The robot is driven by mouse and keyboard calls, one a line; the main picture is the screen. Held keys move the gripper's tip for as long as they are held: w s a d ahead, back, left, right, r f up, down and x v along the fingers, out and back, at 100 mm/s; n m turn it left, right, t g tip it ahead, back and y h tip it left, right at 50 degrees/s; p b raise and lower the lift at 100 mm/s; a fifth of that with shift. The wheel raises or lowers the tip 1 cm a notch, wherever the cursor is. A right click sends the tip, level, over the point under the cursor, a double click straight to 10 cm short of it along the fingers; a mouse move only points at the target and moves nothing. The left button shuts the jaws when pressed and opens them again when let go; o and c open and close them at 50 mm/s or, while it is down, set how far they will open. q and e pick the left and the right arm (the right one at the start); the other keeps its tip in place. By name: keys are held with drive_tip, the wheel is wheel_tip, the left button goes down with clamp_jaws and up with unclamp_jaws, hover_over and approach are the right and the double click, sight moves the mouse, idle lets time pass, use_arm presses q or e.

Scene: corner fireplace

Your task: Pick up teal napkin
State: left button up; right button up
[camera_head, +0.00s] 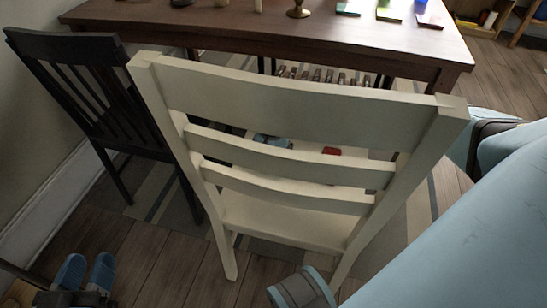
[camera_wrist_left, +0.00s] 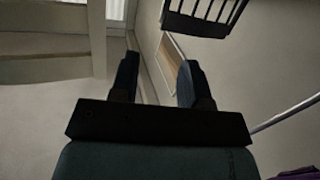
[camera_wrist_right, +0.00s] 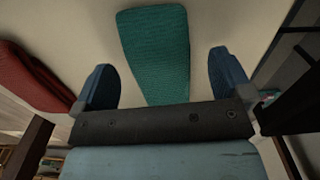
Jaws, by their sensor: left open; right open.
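The teal napkin (camera_wrist_right: 157,52) lies on a pale surface (camera_wrist_right: 230,22) in the right wrist view. It is a long, textured cloth. My open right gripper (camera_wrist_right: 162,76) has its blue fingers on either side of the napkin's near part. The fingers do not close on it, and I cannot tell the height between them. In the head view I cannot make out the napkin or the right gripper clearly. My left gripper (camera_head: 87,266) is open and empty at the lower left of the head view. It also shows in the left wrist view (camera_wrist_left: 158,75).
A cream chair (camera_head: 300,105) stands in the foreground, its slatted back towards me. A dark chair (camera_head: 90,90) is at left. A brown table (camera_head: 230,25) bears several small items. A red cloth (camera_wrist_right: 32,78) lies left of the napkin. Floor at lower left is partly clear.

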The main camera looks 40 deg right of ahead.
drive_tip(key=shift+w+f, duration=0.1)
drive_tip(key=shift+f, duration=0.75)
drive_tip(key=shift+r, duration=0.1)
drive_tip(key=c, duration=1)
